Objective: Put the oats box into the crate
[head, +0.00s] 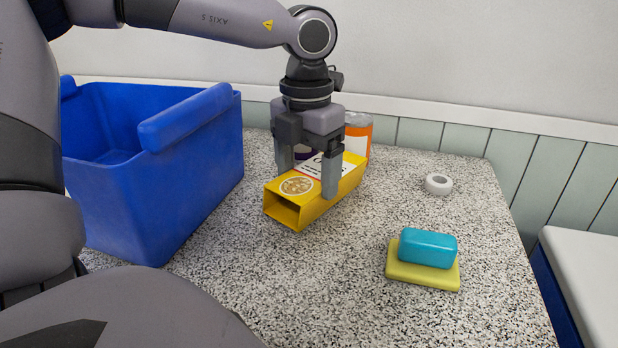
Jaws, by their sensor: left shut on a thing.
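The oats box is a yellow carton (297,204) with a white label and a round picture of oats. It lies on its long side on the speckled counter, its near end showing a dark recess. My left gripper (308,178) points straight down from above, with one finger on each side of the box, and is shut on it. I cannot tell whether the box touches the counter. The blue crate (205,165) stands to the left of the box, open at the top. What I see of its inside looks empty. My right gripper is not in view.
Behind the gripper stands an orange and white container (358,135), partly hidden. A white tape roll (438,184) lies to the right. A teal block (428,248) rests on a yellow-green one (422,275) at the front right. The counter (330,270) is clear in front of the box.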

